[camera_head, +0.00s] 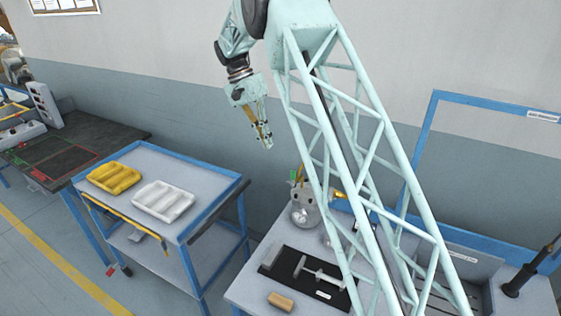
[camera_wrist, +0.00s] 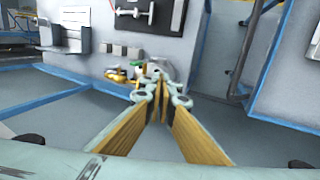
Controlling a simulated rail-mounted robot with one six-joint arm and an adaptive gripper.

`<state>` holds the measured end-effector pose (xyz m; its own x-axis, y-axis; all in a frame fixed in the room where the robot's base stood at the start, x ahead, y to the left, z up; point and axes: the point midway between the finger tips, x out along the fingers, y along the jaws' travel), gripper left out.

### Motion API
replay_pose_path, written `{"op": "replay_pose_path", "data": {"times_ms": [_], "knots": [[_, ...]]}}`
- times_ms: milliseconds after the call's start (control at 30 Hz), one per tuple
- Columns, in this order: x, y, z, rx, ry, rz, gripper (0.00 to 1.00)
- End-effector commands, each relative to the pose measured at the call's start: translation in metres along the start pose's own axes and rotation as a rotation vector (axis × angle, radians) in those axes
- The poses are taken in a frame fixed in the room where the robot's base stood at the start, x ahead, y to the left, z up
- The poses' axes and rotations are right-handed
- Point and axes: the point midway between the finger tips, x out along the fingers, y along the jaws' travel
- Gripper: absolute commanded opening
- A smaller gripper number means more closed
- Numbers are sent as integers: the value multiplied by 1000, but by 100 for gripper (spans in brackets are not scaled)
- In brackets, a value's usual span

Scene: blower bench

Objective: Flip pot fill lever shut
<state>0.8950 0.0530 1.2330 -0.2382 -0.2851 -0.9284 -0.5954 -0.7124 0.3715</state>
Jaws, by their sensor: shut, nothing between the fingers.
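The grey pot (camera_head: 305,212) stands at the back left of the bench, partly behind my arm's lattice. Small coloured fittings sit on and around its top: a green piece (camera_head: 293,175) at the left and a yellow piece (camera_head: 340,194) at the right. Which of them is the fill lever, and its position, I cannot tell. My gripper (camera_head: 267,146) is shut and empty, in the air above and left of the pot, apart from it. In the wrist view its fingers (camera_wrist: 156,80) meet in front of a yellow fitting (camera_wrist: 117,75) and a green one (camera_wrist: 137,66); they partly hide that area.
A black mat (camera_head: 270,265) with metal parts and a tan block (camera_head: 281,301) lie on the bench. At left, a blue-framed cart (camera_head: 215,200) carries a yellow tray (camera_head: 114,192) and a white tray (camera_head: 163,217). A blue frame (camera_head: 428,115) rises behind the bench.

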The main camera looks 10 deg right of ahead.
Motion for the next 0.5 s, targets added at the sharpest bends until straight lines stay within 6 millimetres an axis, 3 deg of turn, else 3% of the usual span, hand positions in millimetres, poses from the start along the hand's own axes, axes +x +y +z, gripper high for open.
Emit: {"op": "replay_pose_path", "data": {"times_ms": [267,500], "knots": [[13,0,0,0,-1,1,0],[39,0,0,0,-2,2,0]]}}
